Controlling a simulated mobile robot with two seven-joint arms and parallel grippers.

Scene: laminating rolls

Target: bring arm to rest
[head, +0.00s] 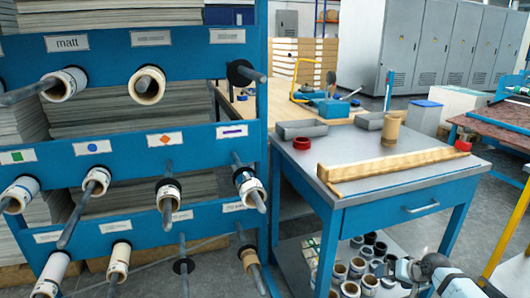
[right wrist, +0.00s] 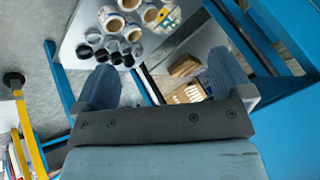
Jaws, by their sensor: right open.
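My right gripper (head: 385,275) is low at the bottom right of the head view, in front of the blue table's lower shelf. In the right wrist view my right gripper (right wrist: 161,78) has its two fingers wide apart with nothing between them. Beyond the fingers, several rolls (right wrist: 108,45) stand on the lower shelf, apart from the jaws. My left gripper is not in the head view.
A blue rack (head: 120,140) with rolls on pegs fills the left. The blue table (head: 375,150) carries a long wooden piece (head: 390,167), an upright tan roll (head: 391,128) and grey trays (head: 302,129). A yellow post (head: 507,232) stands at the right.

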